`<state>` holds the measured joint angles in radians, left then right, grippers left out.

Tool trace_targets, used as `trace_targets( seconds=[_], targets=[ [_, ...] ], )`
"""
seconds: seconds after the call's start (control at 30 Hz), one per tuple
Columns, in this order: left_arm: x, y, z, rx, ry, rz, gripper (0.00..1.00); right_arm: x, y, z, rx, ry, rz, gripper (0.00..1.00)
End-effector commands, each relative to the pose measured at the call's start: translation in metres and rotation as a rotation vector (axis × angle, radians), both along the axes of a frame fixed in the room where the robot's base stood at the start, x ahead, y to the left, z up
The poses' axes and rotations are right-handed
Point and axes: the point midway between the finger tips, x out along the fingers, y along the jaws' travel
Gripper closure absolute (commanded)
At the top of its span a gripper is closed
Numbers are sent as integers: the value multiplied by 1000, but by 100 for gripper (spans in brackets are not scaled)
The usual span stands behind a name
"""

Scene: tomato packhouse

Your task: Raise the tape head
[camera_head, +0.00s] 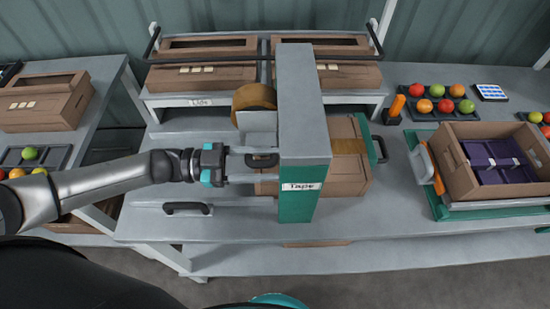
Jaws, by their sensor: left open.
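The taping station is a grey upright post (304,105) on a teal lower part labelled "Tape" (298,205). A brown tape roll (254,97) sits at its left, above a pale grey block (257,121) that I take for part of the tape head. A black handle (262,160) is below that block. A closed cardboard box (346,175) lies under the station, with a tan tape strip on top at right. My left gripper (248,165) is open at the handle, its fingers pointing right; I cannot tell whether they touch it. My right gripper is not in view.
A second black handle (187,208) is on the bench front. At right are a carton with purple inserts (461,190) and a tray of tomatoes (437,107). Lidded boxes (206,74) stand on the back shelf. The front bench right of the station is clear.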

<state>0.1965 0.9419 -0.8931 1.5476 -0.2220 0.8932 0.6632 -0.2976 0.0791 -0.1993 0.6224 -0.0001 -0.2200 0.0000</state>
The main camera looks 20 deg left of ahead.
Motion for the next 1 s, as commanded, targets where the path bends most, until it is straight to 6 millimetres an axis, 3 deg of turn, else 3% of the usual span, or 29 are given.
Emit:
trace_targets(
  seconds=[0.2,0.5,0.93,1.0],
  targets=[
    [5,-17,0,0,0,0,48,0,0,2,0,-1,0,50],
    [5,-19,0,1,0,0,49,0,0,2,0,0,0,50],
    [5,-18,0,1,1,0,97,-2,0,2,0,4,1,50],
    [5,-18,0,1,1,0,100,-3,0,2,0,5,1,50]
  ],
)
